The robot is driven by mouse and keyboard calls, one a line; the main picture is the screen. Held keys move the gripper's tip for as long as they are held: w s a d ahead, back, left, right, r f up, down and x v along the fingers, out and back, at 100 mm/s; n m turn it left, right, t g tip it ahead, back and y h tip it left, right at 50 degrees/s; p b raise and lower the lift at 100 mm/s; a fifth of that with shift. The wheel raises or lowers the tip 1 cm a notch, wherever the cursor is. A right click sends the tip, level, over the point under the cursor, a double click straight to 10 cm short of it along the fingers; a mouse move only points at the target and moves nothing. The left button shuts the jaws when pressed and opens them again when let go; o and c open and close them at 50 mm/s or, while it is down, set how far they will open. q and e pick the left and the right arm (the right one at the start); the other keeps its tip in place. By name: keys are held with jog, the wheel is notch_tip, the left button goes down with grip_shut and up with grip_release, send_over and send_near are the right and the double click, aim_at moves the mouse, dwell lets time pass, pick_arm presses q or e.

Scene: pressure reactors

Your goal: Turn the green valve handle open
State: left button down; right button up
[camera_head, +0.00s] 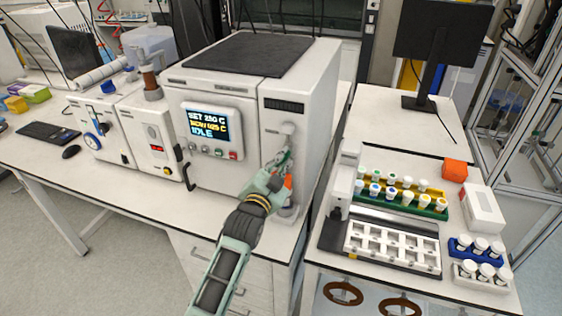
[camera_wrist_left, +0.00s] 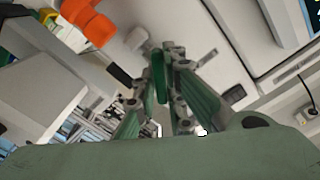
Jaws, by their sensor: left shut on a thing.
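The green valve handle (camera_wrist_left: 159,74) shows in the left wrist view as a narrow green bar between my left gripper's fingers, against the white reactor front. My left gripper (camera_wrist_left: 158,82) is shut on it. In the head view, my left gripper (camera_head: 281,158) is at the narrow right-hand panel of the white reactor (camera_head: 222,105), below a grey fitting (camera_head: 287,129). There the gripper mostly hides the handle, and I cannot tell its exact angle. My right gripper is in neither view.
An orange part (camera_wrist_left: 90,22) is close beside the handle; it also shows by my left wrist in the head view (camera_head: 289,181). The reactor display (camera_head: 208,122) reads IDLE. Vial racks (camera_head: 395,247) stand on the right-hand bench. A monitor (camera_head: 440,35) stands behind them.

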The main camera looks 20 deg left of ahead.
pick_arm(q)
jog(key=shift+f+n+p, duration=0.2)
jog(key=shift+n+p, duration=0.25)
jog(key=shift+n, duration=3.15)
jog(key=c, duration=1.8)
grip_release()
jog(key=shift+r, duration=0.1)
jog(key=s, duration=1.2)
jog(key=shift+a, duration=0.2)
